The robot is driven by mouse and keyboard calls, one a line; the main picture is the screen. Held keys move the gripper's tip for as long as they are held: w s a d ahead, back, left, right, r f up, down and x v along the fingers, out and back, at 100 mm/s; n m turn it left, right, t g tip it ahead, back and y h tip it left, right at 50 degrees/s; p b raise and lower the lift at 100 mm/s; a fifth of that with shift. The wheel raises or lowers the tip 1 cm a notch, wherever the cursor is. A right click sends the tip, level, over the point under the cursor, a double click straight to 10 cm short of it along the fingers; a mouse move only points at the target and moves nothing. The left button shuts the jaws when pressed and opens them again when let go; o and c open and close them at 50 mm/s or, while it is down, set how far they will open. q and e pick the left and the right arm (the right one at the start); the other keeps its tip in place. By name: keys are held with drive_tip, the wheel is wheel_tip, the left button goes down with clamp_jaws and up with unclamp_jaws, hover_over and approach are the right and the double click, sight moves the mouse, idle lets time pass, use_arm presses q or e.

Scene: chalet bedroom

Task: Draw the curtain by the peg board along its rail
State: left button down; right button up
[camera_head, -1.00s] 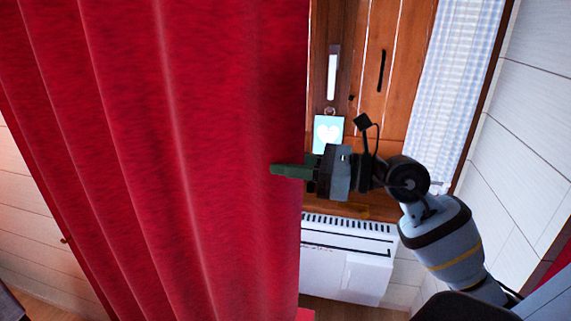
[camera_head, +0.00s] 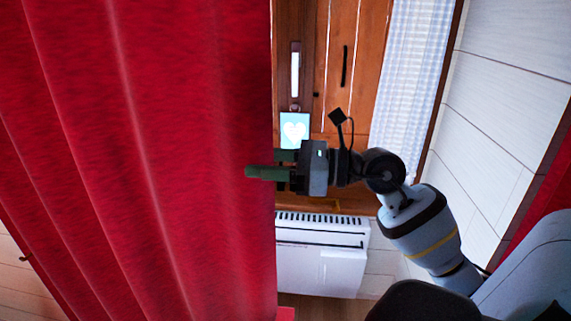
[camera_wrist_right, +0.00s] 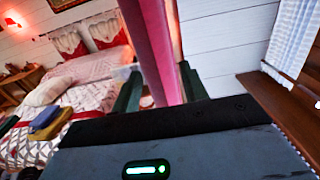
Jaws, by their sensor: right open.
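The red curtain (camera_head: 130,150) hangs in folds across the left half of the head view, its free edge running down near the middle. My right gripper (camera_head: 262,164) is at this edge. It is open, with one green finger in front of the cloth and the other by the edge. In the right wrist view, the curtain edge (camera_wrist_right: 152,45) passes between the two spread fingers of the right gripper (camera_wrist_right: 160,88); contact cannot be told. The rail and the peg board are not identifiable. My left gripper is not in view.
A white plank wall (camera_head: 500,120) stands at the right. The wrist view shows a bed (camera_wrist_right: 85,100).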

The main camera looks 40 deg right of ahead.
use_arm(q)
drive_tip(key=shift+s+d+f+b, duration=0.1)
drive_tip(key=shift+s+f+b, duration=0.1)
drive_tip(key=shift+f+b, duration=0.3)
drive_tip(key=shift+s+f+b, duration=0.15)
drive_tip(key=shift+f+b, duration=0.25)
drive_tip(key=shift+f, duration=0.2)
use_arm(e)
drive_tip(key=v, duration=0.7)
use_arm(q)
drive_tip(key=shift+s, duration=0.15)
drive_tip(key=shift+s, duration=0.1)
